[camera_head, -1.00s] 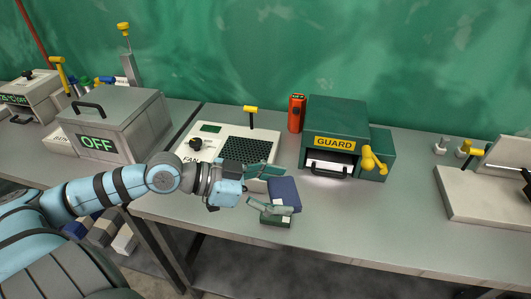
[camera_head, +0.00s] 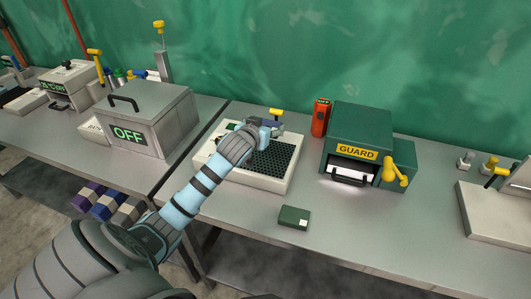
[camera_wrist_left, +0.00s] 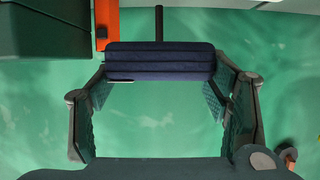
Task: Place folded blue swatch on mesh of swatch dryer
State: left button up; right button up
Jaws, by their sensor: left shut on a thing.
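The folded blue swatch (camera_wrist_left: 160,62) is dark navy and layered. In the left wrist view it lies across the fingers of my left gripper (camera_wrist_left: 165,90), which is shut on it. In the head view my left gripper (camera_head: 270,126) is over the back part of the swatch dryer, and the swatch is mostly hidden there. The swatch dryer (camera_head: 250,178) is a low cream box with a dark perforated mesh (camera_head: 276,158) on top. Most of the mesh shows bare. I cannot tell whether the swatch touches it. My right gripper is not in view.
A small dark green box (camera_head: 294,217) lies on the bench in front of the dryer. An orange device (camera_head: 321,118) and the green GUARD machine (camera_head: 357,125) stand right of it. The grey OFF box (camera_head: 150,112) is at left. Bench front right is clear.

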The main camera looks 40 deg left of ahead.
aim_at(265, 159)
pick_arm(q)
notch_tip(265, 159, down, 10)
jog(key=shift+r+b, duration=0.1)
jog(key=shift+b, duration=0.55)
jog(key=o, duration=1.1)
jog(key=shift+s+d+r, duration=0.15)
jog(key=shift+s, duration=0.1)
jog(key=p+v, duration=0.2)
jog(key=v, duration=0.9)
jog(key=shift+s+d, duration=0.1)
jog(key=shift+s, duration=0.1)
